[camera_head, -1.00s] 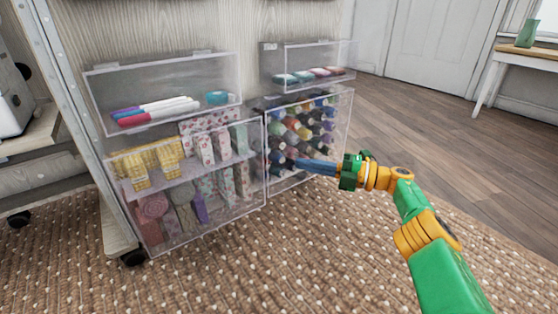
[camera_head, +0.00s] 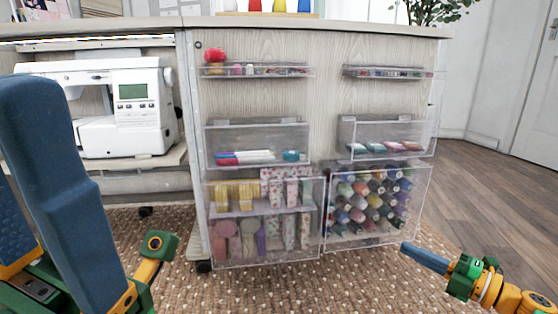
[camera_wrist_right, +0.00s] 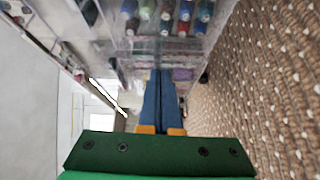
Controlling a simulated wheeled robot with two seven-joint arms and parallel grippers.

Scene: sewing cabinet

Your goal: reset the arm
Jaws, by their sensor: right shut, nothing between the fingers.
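My right gripper (camera_head: 404,247) is at the lower right of the head view, in front of the cabinet door's lower right corner. Its blue fingers are together and hold nothing. They also show shut in the right wrist view (camera_wrist_right: 160,80), pointing along the clear bins. My left gripper (camera_head: 32,150) is large and close at the left edge of the head view. Its blue fingers stand apart, with the green palm between them; one is partly cut off by the frame. I see nothing between them.
The cabinet door carries clear bins: a thread bin (camera_head: 376,207), a fabric bin (camera_head: 268,262), a marker bin (camera_head: 256,136) and small shelves. A white sewing machine (camera_head: 105,100) stands left. The carpet (camera_head: 300,292) in front is clear.

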